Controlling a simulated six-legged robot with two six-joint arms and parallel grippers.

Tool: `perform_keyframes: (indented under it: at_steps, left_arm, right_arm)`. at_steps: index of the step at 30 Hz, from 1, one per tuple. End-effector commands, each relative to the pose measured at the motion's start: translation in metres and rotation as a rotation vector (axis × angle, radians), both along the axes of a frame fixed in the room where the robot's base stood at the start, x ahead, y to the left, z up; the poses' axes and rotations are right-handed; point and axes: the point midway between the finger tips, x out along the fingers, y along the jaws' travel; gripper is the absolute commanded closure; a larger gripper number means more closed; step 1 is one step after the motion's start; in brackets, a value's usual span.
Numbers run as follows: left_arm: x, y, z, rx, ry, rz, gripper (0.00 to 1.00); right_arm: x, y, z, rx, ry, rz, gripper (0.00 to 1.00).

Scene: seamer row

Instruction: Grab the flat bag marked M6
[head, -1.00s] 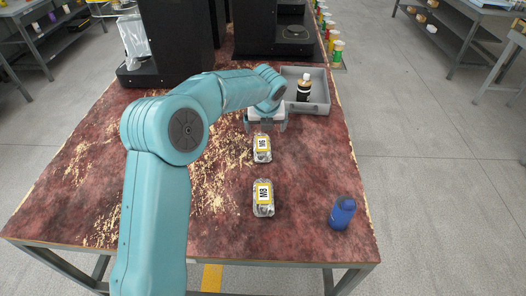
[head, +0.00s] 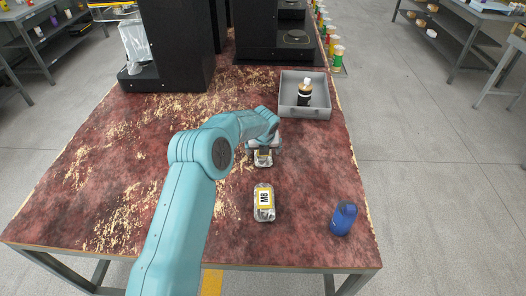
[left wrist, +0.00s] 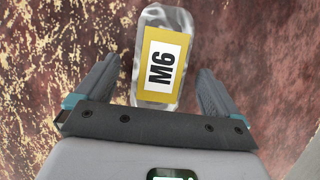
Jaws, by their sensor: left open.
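The flat bag marked M6 (left wrist: 159,67) is silvery with a yellow-bordered white label. In the left wrist view it lies between the fingers of my open left gripper (left wrist: 158,92), with a gap to each finger. In the head view the M6 bag (head: 263,160) lies on the table, its far part hidden under my left gripper (head: 263,149). A similar flat bag marked M8 (head: 264,202) lies nearer the table's front edge. My right gripper is not in view.
A grey tray (head: 318,112) holding a dark bottle with a white cap (head: 305,93) stands behind the gripper. A blue bottle (head: 343,217) stands at the front right of the worn red table (head: 310,180). Black machines (head: 170,50) stand at the back.

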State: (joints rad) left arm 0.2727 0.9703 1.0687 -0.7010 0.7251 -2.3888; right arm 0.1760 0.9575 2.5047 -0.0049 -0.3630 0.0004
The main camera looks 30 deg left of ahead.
Motion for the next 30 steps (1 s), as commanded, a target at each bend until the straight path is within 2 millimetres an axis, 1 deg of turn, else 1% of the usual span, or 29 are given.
perform_keyframes:
  at_steps: [1, 3, 9, 10, 11, 12, 14, 15, 16, 25, 28, 30]
  left_arm:
    - [0.002, 0.001, -0.006, -0.001, 0.001, 0.000, 0.04]
    - [0.003, 0.002, -0.009, 0.001, -0.001, 0.000, 0.04]
    - [0.003, 0.002, -0.010, 0.000, 0.000, 0.000, 0.04]
    - [0.003, 0.002, -0.010, 0.000, 0.000, 0.000, 0.07]
    - [0.003, 0.002, -0.010, 0.000, 0.000, 0.000, 0.17]
    - [0.003, 0.002, -0.010, 0.000, 0.000, 0.000, 0.30]
    - [0.003, 0.002, -0.010, 0.000, 0.000, 0.000, 0.50]
    - [0.003, 0.002, -0.010, 0.000, 0.000, 0.000, 0.63]
    - [0.003, 0.002, -0.010, 0.000, 0.000, 0.000, 0.65]
    - [0.004, 0.002, -0.007, 0.000, -0.002, 0.000, 0.65]
    - [0.004, 0.003, 0.000, 0.001, -0.003, 0.001, 0.65]
    - [0.004, 0.002, 0.008, 0.001, -0.004, 0.001, 0.65]
  right_arm:
    - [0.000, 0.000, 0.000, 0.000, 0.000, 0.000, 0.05]
    - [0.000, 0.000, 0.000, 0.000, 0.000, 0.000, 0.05]
    - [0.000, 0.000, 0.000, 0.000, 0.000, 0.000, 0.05]
    - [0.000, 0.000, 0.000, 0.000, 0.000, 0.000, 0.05]
    - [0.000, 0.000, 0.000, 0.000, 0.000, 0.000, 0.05]
    - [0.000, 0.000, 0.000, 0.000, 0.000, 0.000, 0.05]
    - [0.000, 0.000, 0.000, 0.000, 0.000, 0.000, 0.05]
    - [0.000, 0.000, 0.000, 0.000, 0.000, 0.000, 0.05]
    - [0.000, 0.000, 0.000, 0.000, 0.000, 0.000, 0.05]
    - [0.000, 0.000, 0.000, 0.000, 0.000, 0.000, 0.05]
    - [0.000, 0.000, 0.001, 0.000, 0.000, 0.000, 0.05]
    - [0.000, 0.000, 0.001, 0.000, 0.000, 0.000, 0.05]
